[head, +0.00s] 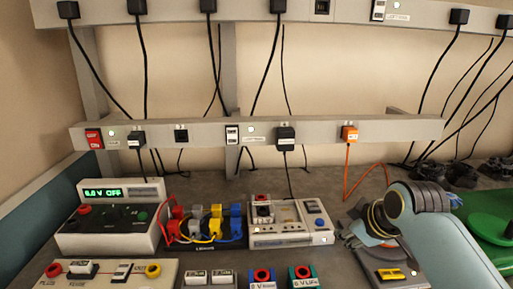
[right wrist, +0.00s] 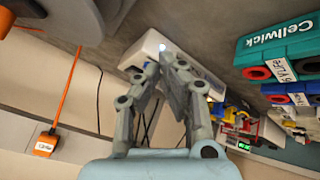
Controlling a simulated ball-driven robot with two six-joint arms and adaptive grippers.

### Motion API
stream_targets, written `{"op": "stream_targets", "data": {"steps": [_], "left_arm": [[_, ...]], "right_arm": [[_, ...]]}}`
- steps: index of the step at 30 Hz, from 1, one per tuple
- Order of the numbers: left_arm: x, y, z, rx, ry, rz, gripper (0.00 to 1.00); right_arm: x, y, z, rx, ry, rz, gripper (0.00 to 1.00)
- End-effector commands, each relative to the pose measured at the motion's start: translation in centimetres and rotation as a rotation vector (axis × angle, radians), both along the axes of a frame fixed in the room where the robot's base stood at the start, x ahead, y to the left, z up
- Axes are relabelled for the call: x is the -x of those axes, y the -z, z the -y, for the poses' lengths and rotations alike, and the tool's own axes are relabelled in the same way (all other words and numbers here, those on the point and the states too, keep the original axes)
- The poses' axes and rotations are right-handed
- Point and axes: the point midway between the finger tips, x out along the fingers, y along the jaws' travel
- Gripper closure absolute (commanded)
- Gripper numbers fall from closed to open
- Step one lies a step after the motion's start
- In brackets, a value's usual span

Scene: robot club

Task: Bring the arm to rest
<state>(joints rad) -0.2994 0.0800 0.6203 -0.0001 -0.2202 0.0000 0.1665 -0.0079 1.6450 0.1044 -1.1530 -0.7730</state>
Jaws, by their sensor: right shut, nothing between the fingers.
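My right arm comes in from the lower right in the head view, its light blue link and dark grey wrist over the right part of the bench. In the right wrist view my right gripper (right wrist: 164,62) has its grey fingers drawn together, with nothing held between them. A pale boxy device lies beyond the fingertips; I cannot tell whether they touch it. My left gripper is in neither view.
A socket rail (head: 205,132) with an orange plug (head: 349,134) runs behind. A green item (head: 488,228) lies at the right.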

Motion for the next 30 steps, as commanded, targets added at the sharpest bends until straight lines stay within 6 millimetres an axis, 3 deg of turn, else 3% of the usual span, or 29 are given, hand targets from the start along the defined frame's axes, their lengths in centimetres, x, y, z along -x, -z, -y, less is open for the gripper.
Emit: {"op": "stream_targets", "data": {"steps": [1, 3, 6, 12, 23, 30], "left_arm": [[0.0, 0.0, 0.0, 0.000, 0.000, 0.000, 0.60], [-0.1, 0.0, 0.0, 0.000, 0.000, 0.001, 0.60], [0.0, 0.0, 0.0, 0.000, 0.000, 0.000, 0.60], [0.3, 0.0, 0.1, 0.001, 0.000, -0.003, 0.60], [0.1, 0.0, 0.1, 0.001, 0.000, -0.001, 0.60], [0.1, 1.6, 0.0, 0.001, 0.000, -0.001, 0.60]], "right_arm": [[4.2, 1.2, 1.1, -0.018, 0.066, -0.050, 1.00], [9.1, 1.7, 2.2, -0.049, 0.164, -0.110, 1.00], [14.5, 1.7, 3.3, -0.077, 0.275, -0.171, 1.00], [22.3, 0.6, 4.4, -0.112, 0.435, -0.250, 1.00], [31.7, -2.5, 5.4, -0.143, 0.637, -0.334, 1.00], [30.7, 3.7, 5.8, -0.141, 0.654, -0.355, 1.00]]}}
